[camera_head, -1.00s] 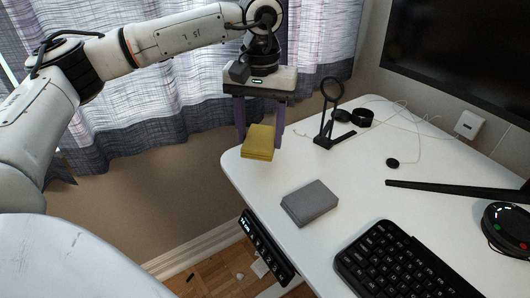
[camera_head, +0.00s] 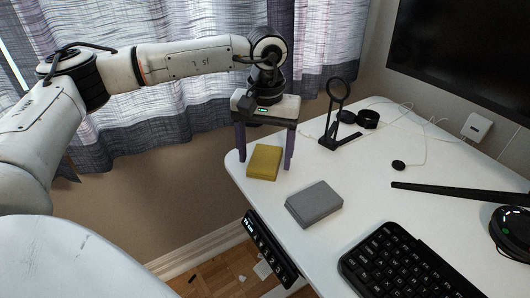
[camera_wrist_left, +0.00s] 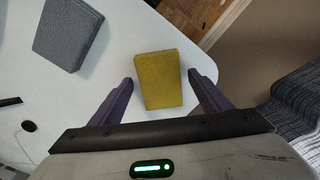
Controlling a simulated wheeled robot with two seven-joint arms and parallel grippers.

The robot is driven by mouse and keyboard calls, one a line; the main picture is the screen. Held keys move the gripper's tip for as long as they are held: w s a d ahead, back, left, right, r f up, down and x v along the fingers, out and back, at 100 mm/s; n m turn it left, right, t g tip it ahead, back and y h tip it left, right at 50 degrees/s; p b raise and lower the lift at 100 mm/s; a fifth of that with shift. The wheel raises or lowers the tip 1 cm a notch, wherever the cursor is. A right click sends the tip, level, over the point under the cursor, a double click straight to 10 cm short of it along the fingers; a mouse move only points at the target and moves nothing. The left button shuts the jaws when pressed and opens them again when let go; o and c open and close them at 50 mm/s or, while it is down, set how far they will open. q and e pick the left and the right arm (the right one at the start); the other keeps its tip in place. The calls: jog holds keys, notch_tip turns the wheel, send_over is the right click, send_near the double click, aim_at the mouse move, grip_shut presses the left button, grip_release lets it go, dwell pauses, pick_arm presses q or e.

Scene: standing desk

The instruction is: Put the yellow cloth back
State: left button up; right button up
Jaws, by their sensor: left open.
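The yellow cloth (camera_head: 264,162) is a folded flat block lying on the white desk near its far left corner. In the left wrist view the yellow cloth (camera_wrist_left: 160,80) sits between and beyond the two purple fingertips, with a gap on each side. My left gripper (camera_head: 264,162) is open, its two purple fingers pointing down on either side of the cloth. In the left wrist view the left gripper (camera_wrist_left: 160,82) also shows open and empty. My right gripper is not in view.
A grey folded cloth (camera_head: 314,204) lies nearer on the white desk (camera_head: 365,195). A black stand (camera_head: 337,115) and black band (camera_head: 366,119) are behind to the right. A keyboard (camera_head: 408,265) lies in front. The desk's left edge is close to the yellow cloth.

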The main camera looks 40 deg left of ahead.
aim_at(266, 159)
pick_arm(q)
notch_tip(266, 159, up, 12)
jog(key=p, duration=0.1)
jog(key=shift+p, duration=0.4)
jog(key=shift+d, duration=0.1)
dwell(0.4)
